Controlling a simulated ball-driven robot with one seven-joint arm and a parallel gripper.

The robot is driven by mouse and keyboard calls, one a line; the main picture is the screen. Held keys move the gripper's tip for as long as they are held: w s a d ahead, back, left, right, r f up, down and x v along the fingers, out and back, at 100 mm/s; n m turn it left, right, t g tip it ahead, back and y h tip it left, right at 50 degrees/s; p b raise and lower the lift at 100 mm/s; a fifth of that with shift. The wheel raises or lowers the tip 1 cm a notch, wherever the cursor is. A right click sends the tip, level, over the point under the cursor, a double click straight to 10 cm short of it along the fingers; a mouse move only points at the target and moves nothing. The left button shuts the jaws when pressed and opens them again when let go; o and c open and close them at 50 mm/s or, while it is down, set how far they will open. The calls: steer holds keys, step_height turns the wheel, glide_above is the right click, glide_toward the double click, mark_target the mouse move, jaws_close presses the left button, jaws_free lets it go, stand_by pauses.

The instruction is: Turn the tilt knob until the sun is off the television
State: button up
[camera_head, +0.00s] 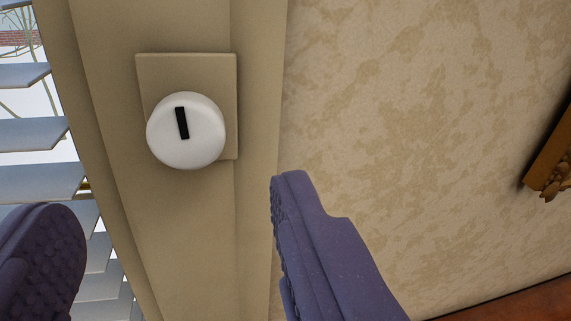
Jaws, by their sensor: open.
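The tilt knob (203,145) is a round white knob with a black mark that stands nearly upright, leaning slightly left at its top. It sits on a square beige plate (160,72) on the window frame. My gripper (175,205) is open, with purple padded fingers at the lower left and lower middle. Its fingertips are below the knob and apart from it, one on each side. The blind's slats (30,135) show at the left edge, with gaps between them that let the outside be seen. The television is not in view.
The beige window frame (190,260) runs down behind the knob. Patterned cream wallpaper (400,110) fills the right side. A gilded carved frame (552,160) juts in at the right edge. A reddish-brown surface (525,303) shows at the lower right.

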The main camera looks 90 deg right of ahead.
mark_target(186, 140)
steer(key=b+x, duration=0.1)
steer(key=x, duration=0.5)
steer(key=shift+d, duration=0.15)
